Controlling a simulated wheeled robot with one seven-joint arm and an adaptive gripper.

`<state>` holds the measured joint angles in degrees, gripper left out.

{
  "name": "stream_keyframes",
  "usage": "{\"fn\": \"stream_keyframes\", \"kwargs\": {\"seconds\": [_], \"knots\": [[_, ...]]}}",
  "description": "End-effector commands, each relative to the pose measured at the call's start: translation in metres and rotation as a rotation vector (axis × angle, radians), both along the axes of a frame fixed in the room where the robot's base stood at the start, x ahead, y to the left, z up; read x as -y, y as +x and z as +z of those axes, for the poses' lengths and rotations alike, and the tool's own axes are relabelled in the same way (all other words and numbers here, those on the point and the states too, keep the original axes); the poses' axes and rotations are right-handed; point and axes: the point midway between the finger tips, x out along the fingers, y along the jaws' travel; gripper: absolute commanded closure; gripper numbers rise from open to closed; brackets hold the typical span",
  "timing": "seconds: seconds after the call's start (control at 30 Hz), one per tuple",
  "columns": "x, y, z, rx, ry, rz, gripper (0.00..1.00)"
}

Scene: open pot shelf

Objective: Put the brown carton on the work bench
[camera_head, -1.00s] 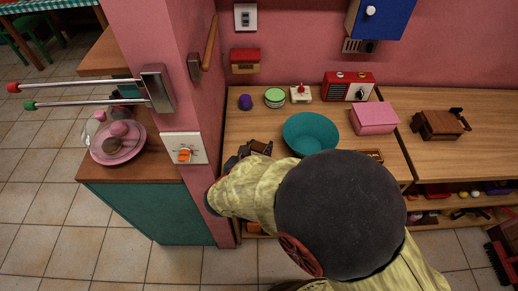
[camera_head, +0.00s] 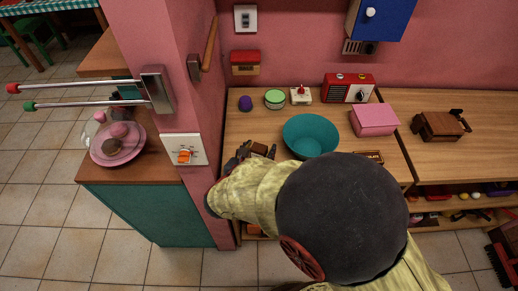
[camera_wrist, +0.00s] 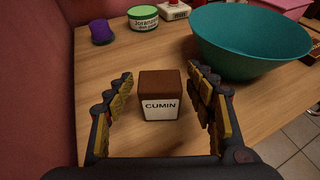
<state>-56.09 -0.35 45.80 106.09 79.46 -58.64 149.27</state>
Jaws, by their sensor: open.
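The brown carton (camera_wrist: 159,95) with a white "CUMIN" label stands upright on the wooden work bench (camera_wrist: 110,60). In the wrist view my gripper (camera_wrist: 163,86) is open, with one finger on each side of the carton and a visible gap on both sides. In the head view the carton (camera_head: 259,148) is small and partly hidden by my gripper (camera_head: 256,152) at the bench's left part. My arm hides the bench's front.
A teal bowl (camera_wrist: 252,45) stands close right of the carton. A purple object (camera_wrist: 102,31), a green-and-white tin (camera_wrist: 143,17) and a red radio (camera_head: 348,87) are behind. A pink box (camera_head: 374,119) stands farther right. The pink wall (camera_wrist: 35,90) is close on the left.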

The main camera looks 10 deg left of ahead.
Motion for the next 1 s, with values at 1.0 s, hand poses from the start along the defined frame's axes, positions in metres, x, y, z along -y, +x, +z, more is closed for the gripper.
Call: {"fn": "stream_keyframes", "kwargs": {"seconds": [1.0], "knots": [[-0.018,-0.11,0.049,0.0,0.0,0.0,0.45]]}}
